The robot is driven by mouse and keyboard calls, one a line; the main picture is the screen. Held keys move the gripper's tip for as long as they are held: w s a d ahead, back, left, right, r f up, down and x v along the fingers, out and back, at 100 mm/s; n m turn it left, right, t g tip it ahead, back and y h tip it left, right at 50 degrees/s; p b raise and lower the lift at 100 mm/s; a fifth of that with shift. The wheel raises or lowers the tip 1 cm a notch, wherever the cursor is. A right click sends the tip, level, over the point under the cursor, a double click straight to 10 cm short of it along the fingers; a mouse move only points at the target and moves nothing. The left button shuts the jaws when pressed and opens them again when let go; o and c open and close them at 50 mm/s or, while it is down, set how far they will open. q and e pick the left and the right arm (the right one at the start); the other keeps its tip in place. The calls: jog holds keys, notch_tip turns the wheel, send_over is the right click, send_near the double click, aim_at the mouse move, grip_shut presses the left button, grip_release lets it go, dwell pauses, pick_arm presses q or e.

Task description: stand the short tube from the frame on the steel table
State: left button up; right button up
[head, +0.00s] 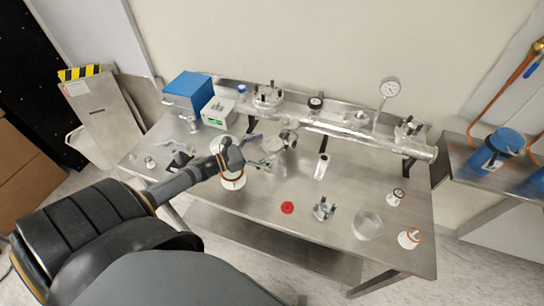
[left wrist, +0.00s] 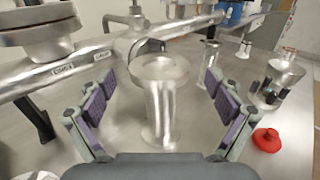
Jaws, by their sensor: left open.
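The short tube (left wrist: 162,108), a shiny metal pipe with a wide flange on top, stands upright in the left wrist view. Its foot appears to rest on the steel table (left wrist: 200,140). My left gripper (left wrist: 162,98) is open, with purple-padded fingers on either side of the tube and visible gaps to it. In the head view the tube's flange (head: 273,145) shows by my left gripper (head: 264,153), above the steel table (head: 260,205). The long horizontal frame pipe (head: 345,132) runs behind it and is close by in the wrist view. My right gripper is not in view.
A red cap (head: 287,208), a clamp-like metal part (head: 323,208) and a round metal dish (head: 368,225) lie toward the front. A black-handled part (head: 322,160) stands right of the tube. A blue box (head: 188,90) is at the back left.

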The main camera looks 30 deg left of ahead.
aim_at(273, 143)
pick_arm(q)
jog(key=x, duration=0.3)
jog(key=shift+w+f, duration=0.15)
jog(key=shift+w, duration=0.05)
jog(key=shift+s, duration=0.15)
jog(key=shift+c, duration=1.2)
jog(key=c, duration=1.7)
